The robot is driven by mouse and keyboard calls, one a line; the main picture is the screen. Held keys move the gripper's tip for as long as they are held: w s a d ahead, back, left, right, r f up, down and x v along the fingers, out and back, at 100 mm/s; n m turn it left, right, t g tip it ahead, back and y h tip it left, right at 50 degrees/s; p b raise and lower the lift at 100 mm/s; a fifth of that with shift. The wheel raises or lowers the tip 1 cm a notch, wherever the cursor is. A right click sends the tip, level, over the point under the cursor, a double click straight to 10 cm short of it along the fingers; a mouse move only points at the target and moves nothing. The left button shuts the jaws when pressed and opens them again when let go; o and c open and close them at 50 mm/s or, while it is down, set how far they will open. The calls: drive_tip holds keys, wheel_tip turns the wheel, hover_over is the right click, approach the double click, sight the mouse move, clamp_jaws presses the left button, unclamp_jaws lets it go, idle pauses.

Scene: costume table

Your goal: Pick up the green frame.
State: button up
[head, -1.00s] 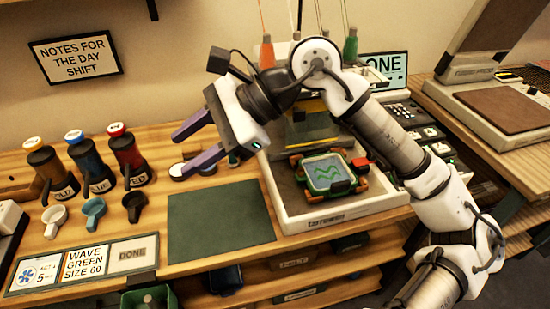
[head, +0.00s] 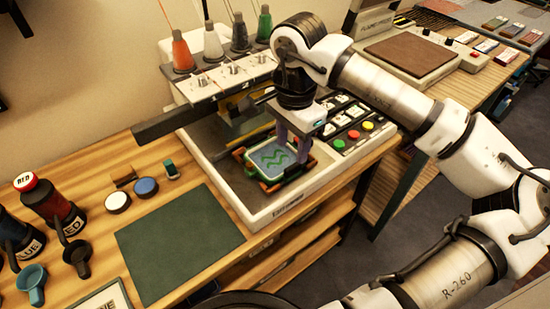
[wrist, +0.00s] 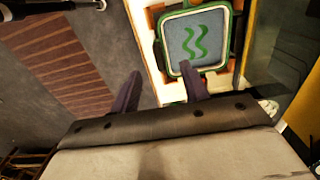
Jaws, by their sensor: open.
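The green frame (head: 268,181) is a squarish hoop around grey-blue cloth with a green wave motif. It lies on the white bed of the embroidery machine (head: 270,214), with orange and dark clamps at its sides. My gripper (head: 293,152) is open, pointing down at the frame's right side in the head view. In the wrist view the frame's green rim (wrist: 164,42) shows beyond my gripper (wrist: 160,72). One finger overlaps the rim's near edge, and the other is to the left, clear of it. I cannot tell whether a finger touches the frame.
Thread cones (head: 182,55) stand on the machine behind my gripper. A button panel (head: 352,125) is to the right. A dark green mat (head: 178,240) lies clear on the left. Red (head: 52,205) and blue bottles stand further left.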

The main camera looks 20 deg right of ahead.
sight(291, 166)
drive_tip(key=shift+w+f+p, duration=0.1)
drive_tip(key=shift+f+p, duration=1)
drive_tip(key=shift+f, duration=2.75)
clamp_jaws()
